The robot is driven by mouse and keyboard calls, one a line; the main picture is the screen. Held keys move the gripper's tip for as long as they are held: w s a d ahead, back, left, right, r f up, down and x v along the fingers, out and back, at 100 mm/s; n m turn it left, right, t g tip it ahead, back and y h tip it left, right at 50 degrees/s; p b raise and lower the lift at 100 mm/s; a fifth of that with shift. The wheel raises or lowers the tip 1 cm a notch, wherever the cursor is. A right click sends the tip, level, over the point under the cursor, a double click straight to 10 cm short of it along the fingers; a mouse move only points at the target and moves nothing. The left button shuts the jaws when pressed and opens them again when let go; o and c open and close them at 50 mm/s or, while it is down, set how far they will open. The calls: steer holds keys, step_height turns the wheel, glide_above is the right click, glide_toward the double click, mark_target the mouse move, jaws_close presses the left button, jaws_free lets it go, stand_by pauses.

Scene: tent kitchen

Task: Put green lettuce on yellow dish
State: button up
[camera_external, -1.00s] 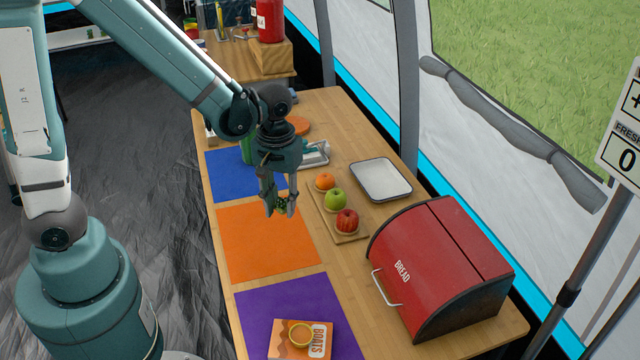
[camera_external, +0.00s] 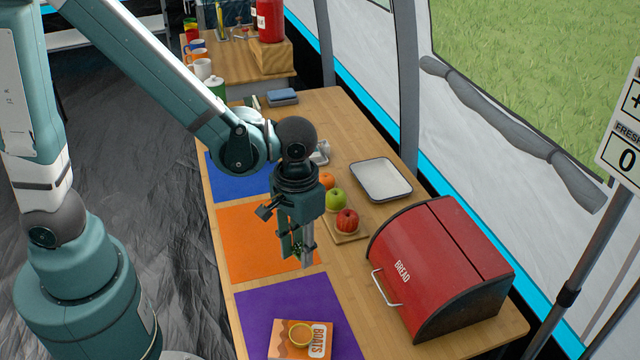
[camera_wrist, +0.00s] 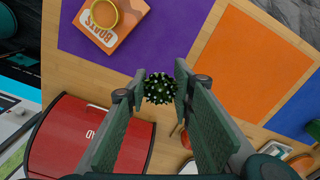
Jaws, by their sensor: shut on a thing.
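My gripper (camera_external: 298,262) is shut on the green lettuce (camera_wrist: 160,88), a small dark green, leafy-looking clump with pale tips. In the external view, the gripper points down above the right part of the orange mat (camera_external: 240,240), and the fingers mostly hide the lettuce. In the wrist view, the dish (camera_wrist: 118,14) shows at the upper left, apart from the lettuce.
A red bread box (camera_external: 440,265) stands to the right of the mats. A white tray (camera_external: 381,180) lies farther back. The purple mat (camera_external: 255,310) is bare around the box.

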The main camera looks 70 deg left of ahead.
steer(key=s+d+r+m, duration=0.1)
steer(key=s+d+m, duration=0.3)
steer(key=d, duration=0.9)
steer(key=shift+s+d+p, duration=0.2)
steer(key=shift+s+p, duration=0.05)
steer(key=shift+p, duration=0.1)
steer(key=b, duration=0.2)
glide_above(299, 334)
steer(key=shift+f, duration=2.85)
steer(key=shift+f+b, duration=0.35)
steer(key=shift+f, duration=1.7)
steer(key=shift+f, duration=0.15)
steer(key=o, duration=0.9)
steer(key=shift+c, duration=0.2)
steer(key=shift+r, duration=0.2)
